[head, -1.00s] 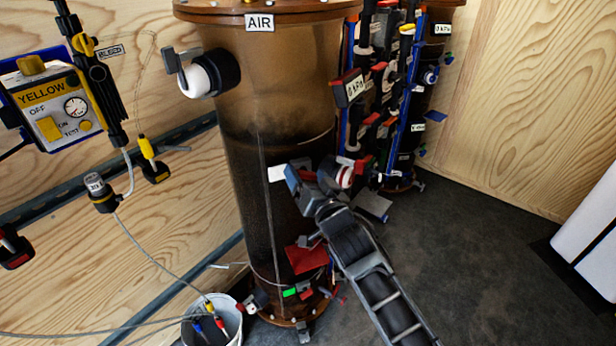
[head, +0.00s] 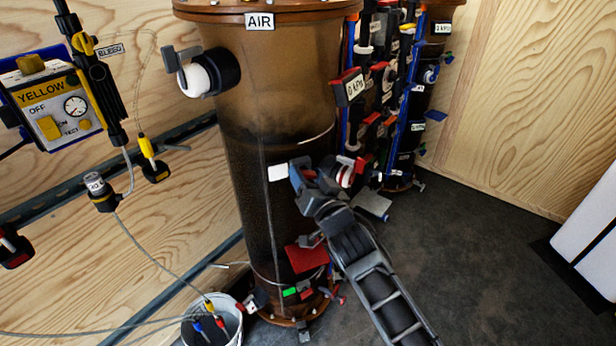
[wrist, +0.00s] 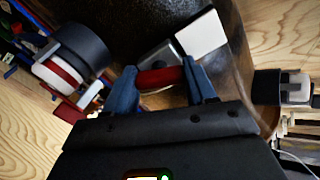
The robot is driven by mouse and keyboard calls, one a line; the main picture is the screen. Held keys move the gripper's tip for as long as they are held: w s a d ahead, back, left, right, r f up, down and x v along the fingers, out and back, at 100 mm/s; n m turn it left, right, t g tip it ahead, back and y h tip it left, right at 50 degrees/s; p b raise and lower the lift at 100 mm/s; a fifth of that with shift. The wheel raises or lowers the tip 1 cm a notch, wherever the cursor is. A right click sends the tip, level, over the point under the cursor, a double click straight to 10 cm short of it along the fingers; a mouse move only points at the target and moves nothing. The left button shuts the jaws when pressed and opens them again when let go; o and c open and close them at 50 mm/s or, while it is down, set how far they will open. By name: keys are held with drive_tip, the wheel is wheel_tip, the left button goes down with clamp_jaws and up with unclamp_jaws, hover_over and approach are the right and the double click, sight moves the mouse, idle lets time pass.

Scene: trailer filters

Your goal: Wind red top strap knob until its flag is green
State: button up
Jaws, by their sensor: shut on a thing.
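The tall brown AIR cylinder (head: 265,110) stands in the middle of the head view. My gripper (head: 301,176) is at its right side, about halfway up. In the wrist view, the blue fingers of my gripper (wrist: 160,84) are shut on a red knob (wrist: 158,76), one on each side. The knob is hidden by my gripper in the head view. A white plate (wrist: 200,33) sits just beyond the knob on a grey bracket; a white plate (head: 278,172) also shows left of my gripper in the head view. I see no green on it.
A white-and-red port with a dark collar (wrist: 62,68) is close to the left of my gripper in the wrist view. Low on the cylinder are a red plate (head: 306,258) and a small green tag (head: 290,292). A white bucket (head: 228,318) stands at lower left.

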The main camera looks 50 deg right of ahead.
drive_tip(key=shift+n, duration=0.3)
drive_tip(key=shift+n+b, duration=0.45)
drive_tip(key=shift+n, duration=2.05)
drive_tip(key=o, duration=1)
drive_tip(key=shift+o, duration=0.2)
drive_tip(key=b+v, duration=0.1)
drive_tip(key=v, duration=0.6)
drive_tip(key=shift+s+a, duration=0.2)
drive_tip(key=shift+s, duration=0.15)
drive_tip(key=shift+f, duration=0.1)
